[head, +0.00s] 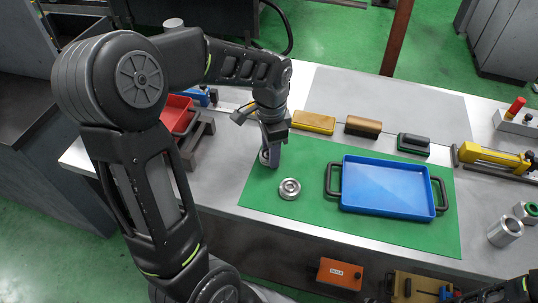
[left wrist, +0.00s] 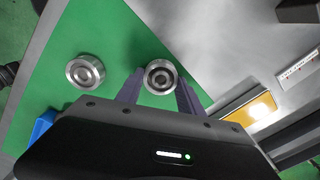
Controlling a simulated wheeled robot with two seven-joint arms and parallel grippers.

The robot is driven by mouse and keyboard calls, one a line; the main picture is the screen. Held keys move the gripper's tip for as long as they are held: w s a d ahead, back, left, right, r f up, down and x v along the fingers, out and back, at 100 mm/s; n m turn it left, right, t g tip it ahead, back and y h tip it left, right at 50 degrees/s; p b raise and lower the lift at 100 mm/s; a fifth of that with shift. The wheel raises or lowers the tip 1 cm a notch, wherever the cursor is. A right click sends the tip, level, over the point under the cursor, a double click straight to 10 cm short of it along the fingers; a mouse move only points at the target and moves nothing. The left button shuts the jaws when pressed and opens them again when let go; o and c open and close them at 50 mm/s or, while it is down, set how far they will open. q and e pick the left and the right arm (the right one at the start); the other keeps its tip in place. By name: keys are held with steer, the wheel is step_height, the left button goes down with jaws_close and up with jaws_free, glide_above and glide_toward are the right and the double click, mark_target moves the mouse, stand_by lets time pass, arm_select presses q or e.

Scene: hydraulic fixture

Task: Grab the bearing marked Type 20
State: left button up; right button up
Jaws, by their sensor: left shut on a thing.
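My left gripper (head: 268,158) points down at the left part of the green mat (head: 330,152), shut on a round metal bearing (head: 263,158). In the left wrist view the left gripper (left wrist: 158,88) has its two dark fingers on either side of this bearing (left wrist: 160,76), which shows its ring face and dark centre. A second bearing (head: 289,189) lies flat and free on the mat, and it also shows in the left wrist view (left wrist: 85,72). No type marking is legible on either bearing. A dark part of my right arm shows at the bottom right of the head view; its fingers are unclear.
A blue tray (head: 388,209) with black handles lies right of the free bearing. Yellow, brown and green blocks (head: 314,122) stand behind the mat. A red bin (head: 176,113) is at the left. A yellow clamp (head: 492,157) and metal cylinders (head: 505,231) are at the right.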

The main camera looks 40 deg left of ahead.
arm_select(q)
jaws_close()
step_height(320, 180, up, 10)
stand_by(0.6)
stand_by(0.5)
